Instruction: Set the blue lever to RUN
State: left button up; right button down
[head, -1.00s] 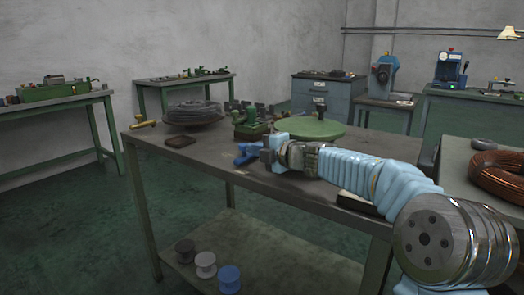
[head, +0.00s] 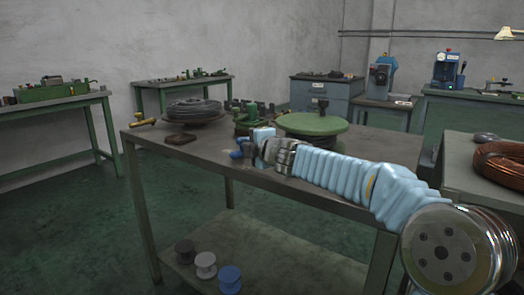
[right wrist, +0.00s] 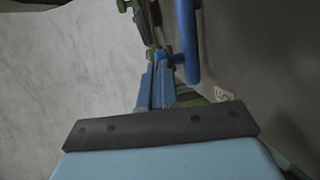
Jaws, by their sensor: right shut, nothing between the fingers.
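The blue lever (right wrist: 187,42) shows in the right wrist view as a thick rounded blue bar with a bent lower end, at upper centre. My right gripper (right wrist: 160,62) is shut and empty, its blue fingers just left of the lever's lower end. They are very close; I cannot tell whether they touch. In the head view my right gripper (head: 248,148) is at the table's front edge, where small blue parts blend together. A small pale label (right wrist: 222,94) is beside the lever; its lettering is not clearly readable. My left gripper is not in view.
The table (head: 330,187) carries a green round plate (head: 312,124), a wire coil (head: 195,107), a green device (head: 250,118) and a brass-coloured fitting (head: 143,122). Spools (head: 206,264) stand on the lower shelf. A copper coil (head: 502,165) lies on the right bench.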

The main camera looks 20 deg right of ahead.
aim_at(238, 140)
jog(key=m+h+b, duration=0.1)
jog(key=b, duration=0.1)
jog(key=w+a+m+h+b, duration=0.1)
jog(key=h, duration=0.1)
jog(key=shift+w+a+f+b, duration=0.2)
jog(key=shift+f+b, duration=0.2)
jog(key=shift+w+a+r, duration=0.1)
jog(key=shift+w+r, duration=0.15)
jog(key=shift+w, duration=0.05)
jog(key=shift+w+a, duration=0.2)
jog(key=shift+w, duration=0.15)
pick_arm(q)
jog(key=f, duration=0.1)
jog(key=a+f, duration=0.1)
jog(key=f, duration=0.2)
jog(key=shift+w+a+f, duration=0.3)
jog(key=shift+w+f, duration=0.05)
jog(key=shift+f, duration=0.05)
pick_arm(e)
jog(key=shift+r, duration=0.2)
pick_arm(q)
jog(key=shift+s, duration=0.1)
pick_arm(e)
jog(key=shift+a, duration=0.1)
